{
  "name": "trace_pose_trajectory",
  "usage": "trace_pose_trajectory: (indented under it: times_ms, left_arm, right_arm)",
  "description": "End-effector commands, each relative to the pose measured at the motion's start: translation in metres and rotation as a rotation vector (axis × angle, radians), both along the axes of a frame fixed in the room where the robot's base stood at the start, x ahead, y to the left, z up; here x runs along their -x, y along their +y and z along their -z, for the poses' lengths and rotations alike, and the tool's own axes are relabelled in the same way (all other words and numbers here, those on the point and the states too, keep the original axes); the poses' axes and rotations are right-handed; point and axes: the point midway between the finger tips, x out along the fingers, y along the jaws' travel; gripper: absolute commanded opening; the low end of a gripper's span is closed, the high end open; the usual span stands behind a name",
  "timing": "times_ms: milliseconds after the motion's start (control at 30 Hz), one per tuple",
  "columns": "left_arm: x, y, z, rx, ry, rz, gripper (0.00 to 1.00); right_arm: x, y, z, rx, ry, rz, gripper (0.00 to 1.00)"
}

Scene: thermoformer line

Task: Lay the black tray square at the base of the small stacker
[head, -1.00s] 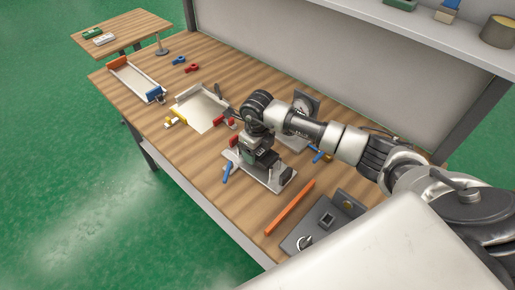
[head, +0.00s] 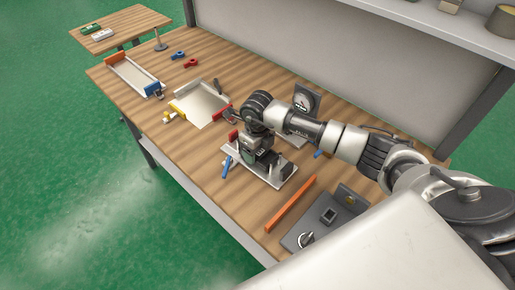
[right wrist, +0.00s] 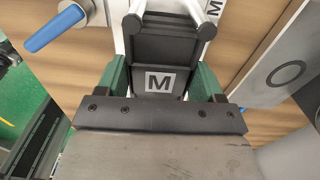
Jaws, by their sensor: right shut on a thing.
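The black tray (right wrist: 165,48), with a white M label, is between the green-padded fingers of my right gripper (right wrist: 161,76) in the right wrist view. The gripper is shut on it. In the head view my right gripper (head: 261,158) points down over a pale base plate (head: 281,179) with a blue handle (head: 226,167), which looks like the small stacker. In the wrist view the tray's far end lies by two white posts (right wrist: 134,9). I cannot tell whether the tray touches the plate. My left gripper is not in view.
A fixture with yellow and red clamps (head: 202,105) and a longer one with a blue clamp (head: 136,76) stand to the left. An orange bar (head: 290,205) and a grey plate with a knob (head: 322,222) lie to the right. A dial (head: 306,101) stands behind.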

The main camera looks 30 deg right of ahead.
Motion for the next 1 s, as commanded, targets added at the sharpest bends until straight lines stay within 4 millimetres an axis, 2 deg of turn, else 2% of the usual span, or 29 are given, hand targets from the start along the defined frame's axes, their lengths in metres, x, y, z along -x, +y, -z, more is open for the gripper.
trace_pose_trajectory:
  times_ms: [267, 300, 467, 767, 867, 1000]
  left_arm:
    - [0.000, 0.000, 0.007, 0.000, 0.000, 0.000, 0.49]
    - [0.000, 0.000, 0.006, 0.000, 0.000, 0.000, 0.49]
    - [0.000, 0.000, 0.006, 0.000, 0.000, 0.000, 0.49]
    - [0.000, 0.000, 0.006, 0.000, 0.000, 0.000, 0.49]
    - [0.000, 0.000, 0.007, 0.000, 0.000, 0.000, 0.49]
    - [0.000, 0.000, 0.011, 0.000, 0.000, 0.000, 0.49]
  right_arm:
    - [0.000, 0.000, 0.008, 0.000, 0.000, 0.000, 0.30]
    - [0.000, 0.000, 0.007, 0.000, 0.000, 0.000, 0.72]
    - [0.000, 0.000, 0.007, 0.000, 0.000, 0.000, 0.96]
    - [0.000, 0.000, 0.005, 0.000, 0.000, 0.000, 0.97]
    - [-0.001, 0.000, -0.003, 0.000, -0.002, -0.001, 0.97]
    - [-0.001, -0.001, -0.027, 0.001, -0.006, -0.001, 0.97]
